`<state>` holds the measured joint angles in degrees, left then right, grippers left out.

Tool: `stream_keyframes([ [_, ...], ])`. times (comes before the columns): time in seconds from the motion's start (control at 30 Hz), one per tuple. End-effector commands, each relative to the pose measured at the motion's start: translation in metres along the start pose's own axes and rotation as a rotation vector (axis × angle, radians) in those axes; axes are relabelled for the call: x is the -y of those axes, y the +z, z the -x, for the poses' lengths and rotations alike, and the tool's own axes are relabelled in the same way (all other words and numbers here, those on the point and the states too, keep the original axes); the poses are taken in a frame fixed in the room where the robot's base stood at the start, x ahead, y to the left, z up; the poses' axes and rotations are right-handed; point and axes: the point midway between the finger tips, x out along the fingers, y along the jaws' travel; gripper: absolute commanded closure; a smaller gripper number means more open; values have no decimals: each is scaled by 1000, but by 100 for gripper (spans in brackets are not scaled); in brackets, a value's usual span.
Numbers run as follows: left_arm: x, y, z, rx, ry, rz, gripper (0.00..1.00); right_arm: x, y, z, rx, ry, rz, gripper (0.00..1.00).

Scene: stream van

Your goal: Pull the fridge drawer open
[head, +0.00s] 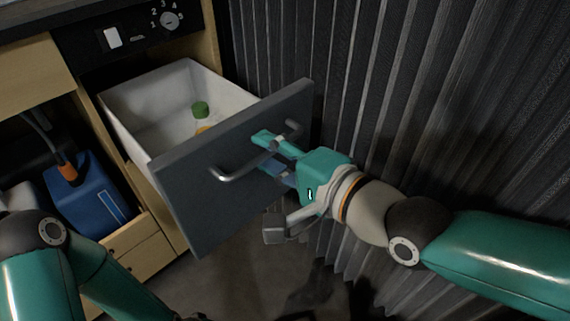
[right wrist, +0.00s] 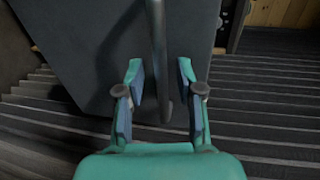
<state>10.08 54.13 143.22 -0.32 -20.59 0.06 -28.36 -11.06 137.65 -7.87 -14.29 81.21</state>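The fridge drawer (head: 185,205) stands well out from its cabinet, with its dark grey front tilted in the head view and its white tub (head: 125,105) exposed. A metal bar handle (head: 235,168) is fixed across the front. My right gripper (head: 266,153) is at the handle, one finger on each side of the bar. In the right wrist view the handle (right wrist: 158,35) runs between the fingers of the right gripper (right wrist: 160,72), with gaps beside it, so the fingers are open. Part of the bar is hidden by the fingers. My left gripper is not visible; only its arm shows at bottom left.
A bottle with a green cap (head: 201,109) stands in the tub. A control panel with a dial (head: 169,19) is above. A blue canister (head: 90,200) sits in the left cabinet. A dark pleated curtain (head: 400,110) is close behind my right arm.

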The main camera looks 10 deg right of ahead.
Motion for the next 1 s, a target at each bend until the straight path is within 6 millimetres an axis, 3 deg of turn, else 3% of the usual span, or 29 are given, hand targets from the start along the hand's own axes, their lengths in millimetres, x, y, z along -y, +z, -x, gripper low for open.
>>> stream_keyframes([
  [0.3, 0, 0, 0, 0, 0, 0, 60, 0, 0, 46, -2, -5, 2, 64],
  [0.5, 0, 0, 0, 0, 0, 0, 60, 0, 1, 62, 2, -2, 1, 64],
  [1.0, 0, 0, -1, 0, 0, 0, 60, -1, 1, 69, 1, 1, 0, 64],
])
